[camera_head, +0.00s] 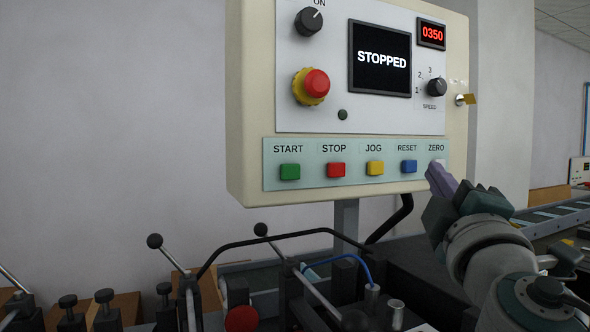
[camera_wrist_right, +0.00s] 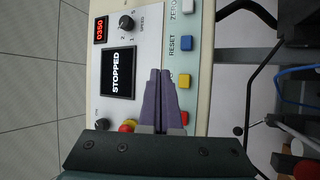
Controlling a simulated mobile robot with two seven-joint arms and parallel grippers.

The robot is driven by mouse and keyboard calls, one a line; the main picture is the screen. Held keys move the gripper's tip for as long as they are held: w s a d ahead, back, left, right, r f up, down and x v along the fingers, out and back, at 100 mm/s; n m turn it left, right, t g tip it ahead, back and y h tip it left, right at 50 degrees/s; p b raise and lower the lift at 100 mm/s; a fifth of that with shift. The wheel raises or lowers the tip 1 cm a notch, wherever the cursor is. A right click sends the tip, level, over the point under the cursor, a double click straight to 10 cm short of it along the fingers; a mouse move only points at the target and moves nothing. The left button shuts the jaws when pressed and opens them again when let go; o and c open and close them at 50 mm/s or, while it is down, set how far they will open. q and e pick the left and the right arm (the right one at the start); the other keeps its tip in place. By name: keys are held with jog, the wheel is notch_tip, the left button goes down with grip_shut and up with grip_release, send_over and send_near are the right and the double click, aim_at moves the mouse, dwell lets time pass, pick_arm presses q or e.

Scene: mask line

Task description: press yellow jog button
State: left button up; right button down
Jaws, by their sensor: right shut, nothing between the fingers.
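The yellow JOG button (camera_head: 375,168) sits on the lower strip of the control panel, between the red STOP button (camera_head: 336,170) and the blue RESET button (camera_head: 409,166). My right gripper (camera_head: 436,172) is shut and empty, its purple fingertips at the panel's lower right, by the white ZERO button (camera_head: 438,163) and partly covering it. In the right wrist view the shut fingers (camera_wrist_right: 161,74) point towards the panel, and the yellow button (camera_wrist_right: 184,81) shows beside them, partly hidden. I cannot tell whether the fingers touch the panel. My left gripper is not in view.
The panel (camera_head: 240,120) also carries a green START button (camera_head: 290,172), a red emergency knob (camera_head: 316,83) and a screen (camera_head: 380,58) reading STOPPED. Below are black-knobbed levers (camera_head: 155,241), a bent black bar and a blue hose. Open wall lies to the left.

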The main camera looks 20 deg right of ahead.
aim_at(376, 168)
jog(key=w+b, duration=0.4)
jog(key=w, duration=0.4)
jog(key=shift+w+a, duration=0.35)
jog(key=shift+w, duration=0.05)
dwell(0.6)
dwell(0.8)
dwell(0.3)
